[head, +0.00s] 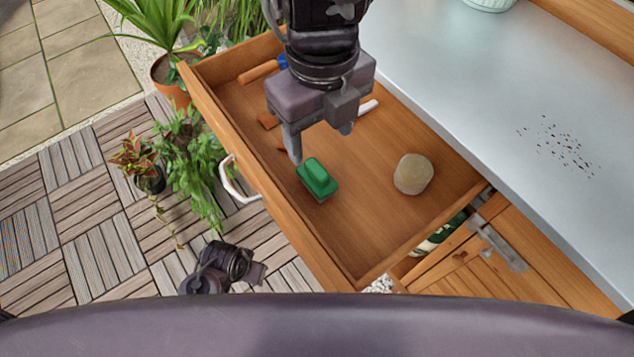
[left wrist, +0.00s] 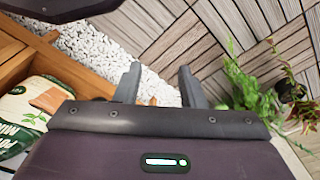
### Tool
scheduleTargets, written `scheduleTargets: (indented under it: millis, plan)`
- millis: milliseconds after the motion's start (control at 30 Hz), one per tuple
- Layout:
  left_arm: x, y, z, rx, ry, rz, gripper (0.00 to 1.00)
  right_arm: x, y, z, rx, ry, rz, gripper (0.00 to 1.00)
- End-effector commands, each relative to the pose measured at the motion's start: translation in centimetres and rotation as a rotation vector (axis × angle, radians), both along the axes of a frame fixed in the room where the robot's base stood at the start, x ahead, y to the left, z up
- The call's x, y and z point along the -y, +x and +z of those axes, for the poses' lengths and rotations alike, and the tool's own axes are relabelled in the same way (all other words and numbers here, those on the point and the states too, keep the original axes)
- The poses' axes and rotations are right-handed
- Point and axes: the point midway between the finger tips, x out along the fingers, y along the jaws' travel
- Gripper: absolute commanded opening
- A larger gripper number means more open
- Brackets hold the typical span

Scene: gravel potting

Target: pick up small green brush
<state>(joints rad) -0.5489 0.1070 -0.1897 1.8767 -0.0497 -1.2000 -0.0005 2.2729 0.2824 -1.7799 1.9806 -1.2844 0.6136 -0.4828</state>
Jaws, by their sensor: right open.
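The small green brush (head: 317,179) lies on the floor of the open wooden drawer (head: 350,225), near its front side. My right gripper (head: 322,143) hangs over the drawer just behind the brush, open with nothing between its fingers. One fingertip shows close to the brush's far end; I cannot tell whether it touches. My left gripper (left wrist: 158,85) is open and empty in the left wrist view, over the gravel and decking, away from the drawer.
The drawer also holds a round beige stone-like object (head: 413,174) and a wooden-handled tool (head: 260,72), partly hidden by my right arm. A grey worktop (head: 470,70) with dark specks lies right. Potted plants (head: 172,75) stand left. A soil bag (left wrist: 30,115) sits low by the cabinet.

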Motion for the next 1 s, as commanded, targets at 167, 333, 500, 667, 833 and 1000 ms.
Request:
scheduleTargets:
  millis: [167, 333, 500, 667, 833, 1000]
  plan:
    - [0.4, -0.1, 5.1, 0.000, 0.000, -0.019, 0.36, 0.0, 0.0, -2.5, 0.000, 0.000, 0.000, 0.62]
    - [0.4, -0.4, 7.4, 0.000, 0.001, -0.027, 0.36, 0.0, 0.0, -3.2, -0.001, -0.001, 0.000, 0.62]
    - [0.8, -0.2, 7.4, 0.020, -0.008, -0.036, 0.36, 0.0, 0.0, -5.0, -0.001, -0.002, 0.000, 0.62]
    - [1.3, 0.0, 7.1, 0.046, -0.020, -0.045, 0.36, -0.2, 0.0, -6.9, -0.001, -0.002, 0.002, 0.62]
    - [1.9, 0.4, 6.8, 0.081, -0.038, -0.058, 0.36, -0.5, 0.0, -9.5, -0.001, -0.002, 0.002, 0.62]
    - [2.2, 0.6, 6.8, 0.100, -0.046, -0.063, 0.36, -0.5, 0.0, -10.6, 0.000, 0.000, 0.000, 0.62]
